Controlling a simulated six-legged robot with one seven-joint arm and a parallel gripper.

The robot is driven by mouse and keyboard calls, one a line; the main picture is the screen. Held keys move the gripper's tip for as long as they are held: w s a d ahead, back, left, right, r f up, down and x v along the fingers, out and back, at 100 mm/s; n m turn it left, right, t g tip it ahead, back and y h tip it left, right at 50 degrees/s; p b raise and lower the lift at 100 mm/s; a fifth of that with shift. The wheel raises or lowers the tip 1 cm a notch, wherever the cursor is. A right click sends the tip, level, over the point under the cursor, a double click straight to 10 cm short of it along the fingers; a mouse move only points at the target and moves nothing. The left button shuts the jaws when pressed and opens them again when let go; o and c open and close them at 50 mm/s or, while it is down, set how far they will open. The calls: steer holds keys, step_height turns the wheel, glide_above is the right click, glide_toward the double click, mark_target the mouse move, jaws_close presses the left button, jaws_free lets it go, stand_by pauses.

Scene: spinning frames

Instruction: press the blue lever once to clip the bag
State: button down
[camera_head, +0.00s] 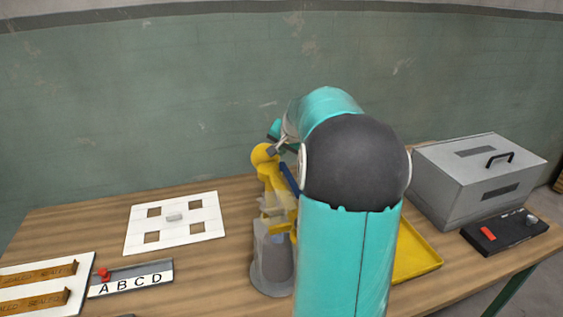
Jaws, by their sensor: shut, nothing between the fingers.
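A yellow clipping device (266,164) stands upright on a grey base (270,265) in the middle of the table. Its blue lever (289,180) shows as a narrow slanted bar on its right side, partly hidden by my turquoise and black arm. A pale, see-through shape that looks like the bag (275,202) is at the device's middle, above the base. My gripper (273,151) is small in view at the device's top, above the lever's upper end. It looks shut and empty. I cannot tell whether it touches the device or the lever.
A yellow tray (416,252) lies right of my arm, partly hidden. A grey box with a handle (455,178) and a black panel with a red switch (505,232) stand at right. A white board with square holes (188,233) and a lettered strip (131,280) lie at left.

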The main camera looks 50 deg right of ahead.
mark_target(282, 162)
steer(key=shift+f, duration=0.15)
stand_by(0.4)
steer(key=shift+f, duration=0.3)
steer(key=shift+s+a+f, duration=0.15)
steer(key=shift+f, duration=0.4)
steer(key=shift+s+a+f, duration=0.1)
steer(key=shift+s+f, duration=0.05)
steer(key=shift+f, duration=0.4)
stand_by(0.6)
steer(key=shift+s+d+f, duration=0.1)
steer(key=shift+f, duration=0.15)
stand_by(0.7)
steer(key=shift+r, duration=0.1)
steer(key=shift+d+r, duration=0.1)
steer(key=shift+r, duration=0.7)
steer(key=shift+s+r, duration=0.1)
steer(key=shift+r, duration=0.2)
steer(key=shift+w+r, duration=0.25)
steer(key=shift+r, duration=0.05)
steer(key=shift+w+d+r, duration=0.1)
steer(key=shift+w+r, duration=0.1)
steer(key=shift+r, duration=0.95)
steer(key=shift+w+r, duration=0.2)
steer(key=shift+r, duration=0.9)
